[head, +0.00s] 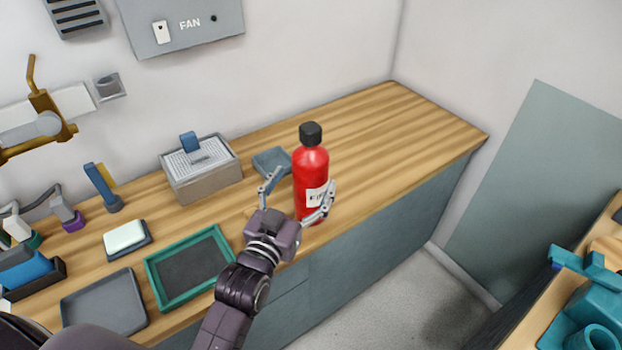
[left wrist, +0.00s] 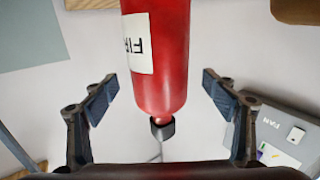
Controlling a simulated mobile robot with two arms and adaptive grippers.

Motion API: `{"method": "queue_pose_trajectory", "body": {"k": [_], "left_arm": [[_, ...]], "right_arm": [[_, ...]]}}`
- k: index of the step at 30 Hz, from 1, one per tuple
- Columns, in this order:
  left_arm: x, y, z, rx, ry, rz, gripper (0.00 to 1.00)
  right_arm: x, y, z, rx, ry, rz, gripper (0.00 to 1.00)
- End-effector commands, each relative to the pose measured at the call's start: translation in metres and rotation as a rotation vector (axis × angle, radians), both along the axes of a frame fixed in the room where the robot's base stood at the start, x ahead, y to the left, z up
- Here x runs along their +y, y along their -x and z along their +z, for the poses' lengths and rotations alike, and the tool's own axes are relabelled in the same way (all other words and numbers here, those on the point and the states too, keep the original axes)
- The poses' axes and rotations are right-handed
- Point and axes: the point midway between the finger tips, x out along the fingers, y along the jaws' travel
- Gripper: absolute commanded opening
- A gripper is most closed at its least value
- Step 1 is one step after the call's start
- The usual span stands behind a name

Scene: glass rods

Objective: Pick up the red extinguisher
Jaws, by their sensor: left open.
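The red extinguisher (head: 311,170) stands upright on the wooden counter, with a black cap and a white label. My left gripper (head: 300,186) is open, with one finger on each side of the extinguisher's body. In the left wrist view the red extinguisher (left wrist: 168,60) appears upside down between the spread fingers of my left gripper (left wrist: 158,82). Gaps show on both sides of it there, so the fingers are apart from it. My right gripper is not in view.
A small grey-blue tray (head: 270,160) lies just left of the extinguisher. A grey box (head: 205,185) and a green-rimmed tray (head: 190,226) stand farther left. The counter (head: 405,120) is clear to the right. A teal device (head: 592,305) stands at the lower right.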

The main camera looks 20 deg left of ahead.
Motion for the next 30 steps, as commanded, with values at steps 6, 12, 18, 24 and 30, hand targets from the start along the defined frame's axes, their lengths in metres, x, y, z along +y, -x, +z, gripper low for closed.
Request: {"method": "queue_pose_trajectory", "body": {"k": [6, 12, 18, 24, 30], "left_arm": [[-0.003, -0.031, 0.004, -0.001, 0.001, 0.000, 0.79], [-0.004, -0.038, 0.003, 0.000, 0.001, 0.000, 0.79], [-0.004, -0.037, 0.003, 0.000, 0.001, 0.000, 0.70], [-0.004, -0.037, 0.003, 0.000, 0.000, 0.000, 0.48], [-0.004, -0.037, 0.003, 0.000, 0.000, 0.000, 0.26]], "right_arm": [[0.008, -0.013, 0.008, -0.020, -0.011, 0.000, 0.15], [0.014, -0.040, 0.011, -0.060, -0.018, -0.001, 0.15], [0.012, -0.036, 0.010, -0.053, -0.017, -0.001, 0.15], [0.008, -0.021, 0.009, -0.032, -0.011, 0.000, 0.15], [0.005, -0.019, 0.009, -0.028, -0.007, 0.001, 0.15]]}}
